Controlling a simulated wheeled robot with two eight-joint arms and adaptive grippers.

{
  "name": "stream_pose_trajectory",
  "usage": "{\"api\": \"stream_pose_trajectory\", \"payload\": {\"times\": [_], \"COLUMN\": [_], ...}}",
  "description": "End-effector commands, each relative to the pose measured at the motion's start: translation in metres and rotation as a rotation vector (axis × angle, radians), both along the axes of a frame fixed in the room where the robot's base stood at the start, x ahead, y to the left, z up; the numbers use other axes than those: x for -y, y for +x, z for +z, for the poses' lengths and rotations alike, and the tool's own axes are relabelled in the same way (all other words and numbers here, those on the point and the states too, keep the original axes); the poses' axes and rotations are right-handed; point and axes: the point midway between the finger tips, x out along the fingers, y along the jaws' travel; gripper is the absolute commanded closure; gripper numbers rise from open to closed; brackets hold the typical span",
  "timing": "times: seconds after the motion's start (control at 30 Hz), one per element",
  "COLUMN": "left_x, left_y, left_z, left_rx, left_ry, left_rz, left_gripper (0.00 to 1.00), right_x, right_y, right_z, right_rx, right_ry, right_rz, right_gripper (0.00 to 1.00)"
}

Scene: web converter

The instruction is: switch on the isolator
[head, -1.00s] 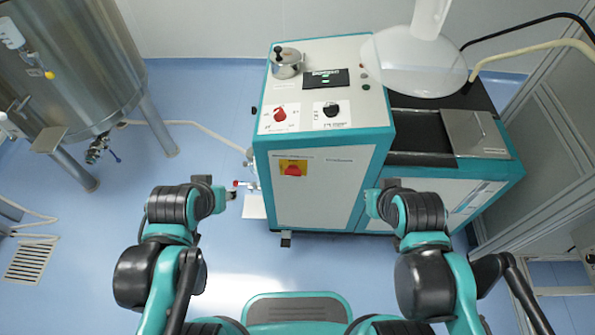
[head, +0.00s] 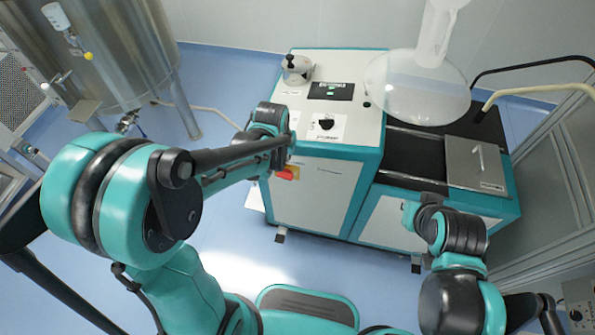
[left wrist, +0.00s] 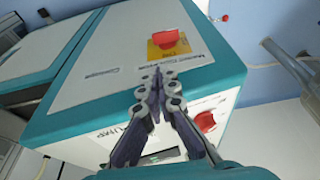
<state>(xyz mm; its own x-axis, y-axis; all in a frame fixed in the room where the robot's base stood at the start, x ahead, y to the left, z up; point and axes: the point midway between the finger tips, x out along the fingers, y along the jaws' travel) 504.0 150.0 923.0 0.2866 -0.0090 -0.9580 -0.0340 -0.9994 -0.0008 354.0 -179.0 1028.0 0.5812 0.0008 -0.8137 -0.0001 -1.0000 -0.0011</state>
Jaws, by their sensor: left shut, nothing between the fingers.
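The isolator is a red handle on a yellow plate on the machine's front face. In the head view the isolator (head: 287,173) is partly covered by my left arm. It shows clearly in the left wrist view (left wrist: 168,40). My left gripper (left wrist: 159,70) is shut and empty, its tips just below the yellow plate in that picture; I cannot tell whether they touch the panel. In the head view my left arm hides its fingers. My right arm's end (head: 425,212) is in front of the machine's right part; its fingers are not clear.
A second red knob (left wrist: 205,121) is on the machine's top panel, near the left gripper in the wrist view. A black knob (head: 326,124) and a small display (head: 331,91) are also there. A steel tank (head: 120,60) stands left. Open floor (head: 330,262) lies in front.

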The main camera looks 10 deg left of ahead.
Motion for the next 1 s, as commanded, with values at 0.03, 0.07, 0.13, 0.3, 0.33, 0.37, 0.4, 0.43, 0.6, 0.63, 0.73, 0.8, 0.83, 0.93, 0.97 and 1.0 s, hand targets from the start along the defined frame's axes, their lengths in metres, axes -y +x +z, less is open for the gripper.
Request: {"api": "stream_pose_trajectory", "payload": {"times": [0.03, 0.07, 0.13, 0.3, 0.33, 0.37, 0.4, 0.43, 0.6, 0.63, 0.73, 0.8, 0.83, 0.93, 0.97, 1.0], "left_x": [0.000, 0.000, 0.000, 0.000, 0.000, 0.000, 0.000, 0.000, 0.000, 0.000, 0.001, 0.001, 0.001, 0.001, 0.001, 0.001], "left_y": [0.001, 0.001, 0.001, 0.001, 0.001, 0.001, 0.002, 0.002, 0.007, 0.009, 0.015, 0.019, 0.021, 0.027, 0.029, 0.031], "left_z": [-0.001, -0.002, -0.002, -0.002, -0.002, -0.002, -0.003, -0.005, -0.024, -0.030, -0.051, -0.066, -0.073, -0.093, -0.098, -0.105], "left_rx": [-0.002, -0.003, -0.004, -0.004, -0.004, -0.004, -0.004, -0.004, -0.004, -0.004, -0.003, -0.003, -0.003, -0.003, -0.003, -0.003], "left_ry": [0.000, 0.000, 0.000, 0.000, 0.000, 0.000, 0.000, 0.000, 0.000, 0.000, 0.000, 0.000, 0.000, 0.000, 0.000, 0.000], "left_rz": [0.000, 0.000, 0.000, 0.000, 0.000, 0.000, 0.000, 0.000, 0.000, 0.000, 0.000, 0.000, 0.000, 0.000, 0.000, 0.000], "left_gripper": [1.00, 1.00, 1.00, 1.00, 1.00, 1.00, 1.00, 1.00, 1.00, 1.00, 1.00, 1.00, 1.00, 1.00, 1.00, 1.00], "right_x": [0.000, 0.000, 0.000, 0.000, 0.000, 0.000, 0.000, 0.000, 0.000, 0.000, 0.000, 0.000, 0.000, 0.000, 0.000, 0.000], "right_y": [0.000, 0.000, 0.000, 0.000, 0.000, 0.000, 0.000, 0.000, 0.000, 0.000, 0.000, 0.000, 0.000, 0.000, 0.000, 0.000], "right_z": [0.001, 0.001, 0.001, 0.000, 0.000, 0.000, 0.000, -0.001, -0.011, -0.013, -0.023, -0.030, -0.033, -0.042, -0.045, -0.048], "right_rx": [0.000, 0.000, 0.000, 0.000, 0.000, 0.000, 0.000, 0.000, 0.000, 0.000, 0.000, 0.000, 0.000, 0.000, 0.000, 0.000], "right_ry": [0.000, 0.000, 0.000, 0.000, 0.000, 0.000, 0.000, 0.000, 0.000, 0.000, 0.000, 0.000, 0.000, 0.000, 0.000, 0.000], "right_rz": [0.000, 0.000, 0.000, 0.000, 0.000, 0.000, 0.000, 0.000, 0.000, 0.000, 0.000, 0.000, 0.000, 0.000, 0.000, 0.000], "right_gripper": [1.00, 1.00, 1.00, 1.00, 1.00, 1.00, 1.00, 1.00, 1.00, 1.00, 1.00, 1.00, 1.00, 1.00, 1.00, 1.00]}}
